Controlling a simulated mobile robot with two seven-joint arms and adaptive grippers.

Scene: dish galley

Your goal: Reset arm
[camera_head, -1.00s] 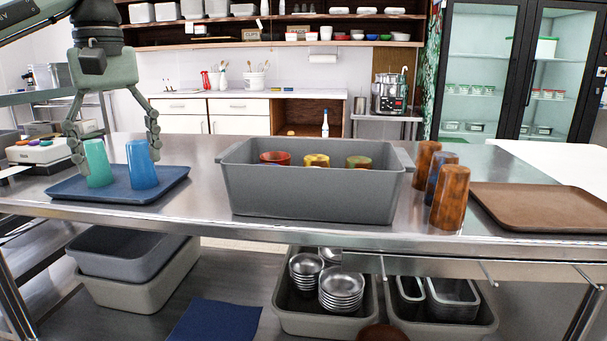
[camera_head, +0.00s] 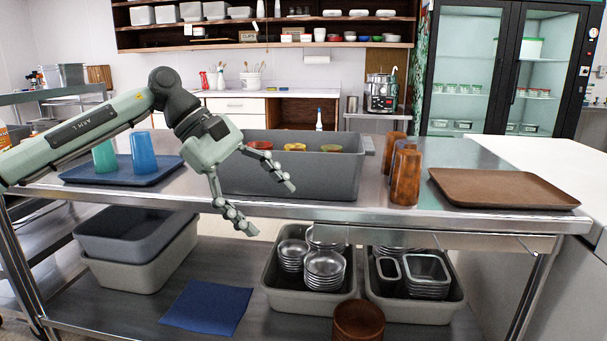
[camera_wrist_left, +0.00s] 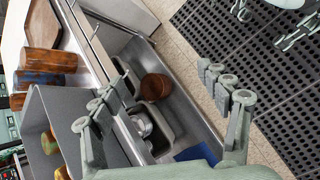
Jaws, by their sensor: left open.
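My left gripper (camera_head: 268,207) is open and empty in the head view. It hangs in front of the grey bin on the steel table, its fingers spread and pointing down to the right. In the left wrist view its two fingers (camera_wrist_left: 165,85) stand apart with nothing between them. My right gripper is not in the head view.
A grey bin (camera_head: 300,177) with several cups stands mid-table. A blue tray (camera_head: 75,176) with green (camera_head: 104,157) and blue (camera_head: 143,153) cups is at left. Brown cups (camera_head: 405,178) and a brown tray (camera_head: 500,189) are at right. Bins of metal bowls (camera_head: 325,266) sit below.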

